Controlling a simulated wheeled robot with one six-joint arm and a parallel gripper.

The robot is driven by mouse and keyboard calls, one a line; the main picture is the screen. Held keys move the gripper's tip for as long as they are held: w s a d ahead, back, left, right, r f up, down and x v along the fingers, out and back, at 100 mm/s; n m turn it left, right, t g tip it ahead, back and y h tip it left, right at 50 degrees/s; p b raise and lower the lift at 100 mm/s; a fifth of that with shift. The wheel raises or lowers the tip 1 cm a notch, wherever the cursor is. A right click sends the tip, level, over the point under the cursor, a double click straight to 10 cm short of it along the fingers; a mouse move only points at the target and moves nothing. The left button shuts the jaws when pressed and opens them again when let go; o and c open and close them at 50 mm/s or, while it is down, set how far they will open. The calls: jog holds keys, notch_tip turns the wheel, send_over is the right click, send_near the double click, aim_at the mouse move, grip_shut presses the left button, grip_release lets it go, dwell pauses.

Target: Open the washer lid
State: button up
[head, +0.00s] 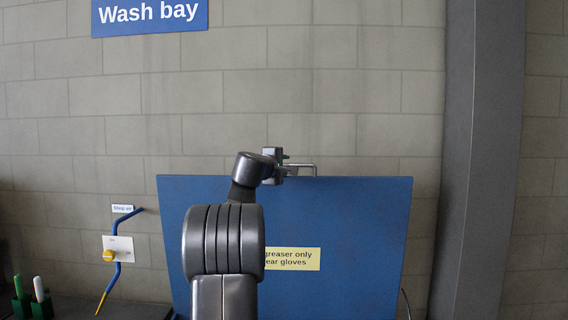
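The washer lid (360,230) is a broad blue panel standing up steeply in front of the wall in the head view, with its face towards me. A yellow label (296,259) about degreaser and gloves is on it, partly covered by my arm. A thin grey bar handle (315,168) shows along the lid's top edge. My gripper (284,163) is at the left part of this handle, at the top edge. The fingers are small and partly hidden, so I cannot tell whether they are shut on the bar. The washer's body is out of sight.
A grey pillar (483,160) rises to the right of the lid. At left, a blue hose (118,270) and a white plate with a yellow knob (109,256) hang on the wall. Green holders with markers (38,300) stand at the lower left. The wall above is clear below the Wash bay sign (150,14).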

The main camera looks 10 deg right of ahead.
grip_shut()
jog(key=s+a+f+t+h+b, duration=0.1)
jog(key=s+a+f+b, duration=0.1)
jog(key=s+b, duration=0.8)
jog(key=a+b, duration=0.1)
jog(key=b, duration=0.5)
jog(key=shift+s+f+m+t, duration=0.2)
jog(key=shift+s+m+t, duration=0.1)
jog(key=shift+m, duration=0.1)
